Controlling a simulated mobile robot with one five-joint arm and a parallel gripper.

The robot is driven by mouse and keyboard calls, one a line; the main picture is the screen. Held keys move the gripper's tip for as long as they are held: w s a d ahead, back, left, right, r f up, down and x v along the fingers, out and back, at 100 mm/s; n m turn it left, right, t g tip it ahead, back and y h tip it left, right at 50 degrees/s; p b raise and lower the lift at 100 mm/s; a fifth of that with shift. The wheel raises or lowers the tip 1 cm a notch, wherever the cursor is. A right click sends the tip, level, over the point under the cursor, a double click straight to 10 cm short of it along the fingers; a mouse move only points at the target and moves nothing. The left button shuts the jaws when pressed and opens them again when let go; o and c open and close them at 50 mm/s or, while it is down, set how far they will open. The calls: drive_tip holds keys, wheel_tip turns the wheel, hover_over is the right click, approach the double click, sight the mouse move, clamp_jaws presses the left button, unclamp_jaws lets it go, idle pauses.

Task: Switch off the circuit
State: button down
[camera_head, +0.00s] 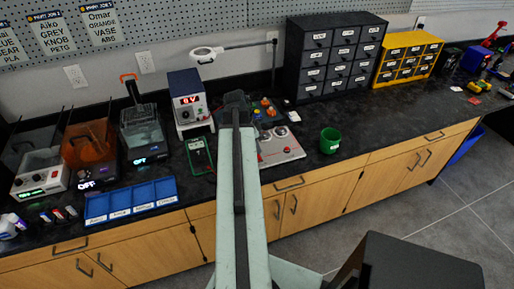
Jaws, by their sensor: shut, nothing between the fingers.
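The circuit board (283,146) is a grey panel on the dark counter, with orange, yellow and green parts at its back and round parts nearer its front. My arm covers its left side, and I cannot make out a switch on it. A power supply (189,112) stands at the back left of the board, with a lit red display that seems to end in "V". My gripper (236,100) is a dark shape at the far end of my arm, shut and empty, between the power supply and the board. I cannot tell its height above the counter.
A green multimeter (199,156) lies left of my arm, and a green cup (330,141) stands right of the board. A lamp (205,54) hangs behind. Dark drawers (335,56) and yellow drawers (407,60) stand to the right. A blue tray (130,200) is at front left.

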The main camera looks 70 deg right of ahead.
drive_tip(key=p+v, duration=0.8)
drive_tip(key=v, duration=0.2)
drive_tip(key=shift+d, duration=0.25)
drive_tip(key=shift+w, duration=0.1)
drive_tip(key=w+a+n+t, duration=0.2)
drive_tip(key=w+a+n, duration=0.5)
drive_tip(key=w+a, duration=1.65)
drive_tip(key=w+a+n+y, duration=0.1)
drive_tip(key=w+a+n, duration=0.1)
drive_tip(key=a+n, duration=0.8)
drive_tip(key=w+a+n+y, duration=0.1)
drive_tip(key=w+a+n, duration=0.2)
drive_tip(key=a+n, duration=0.7)
drive_tip(key=a+f, duration=0.1)
drive_tip(key=a, duration=0.8)
drive_tip(key=shift+w+a+t, duration=0.25)
drive_tip(key=shift+t, duration=0.15)
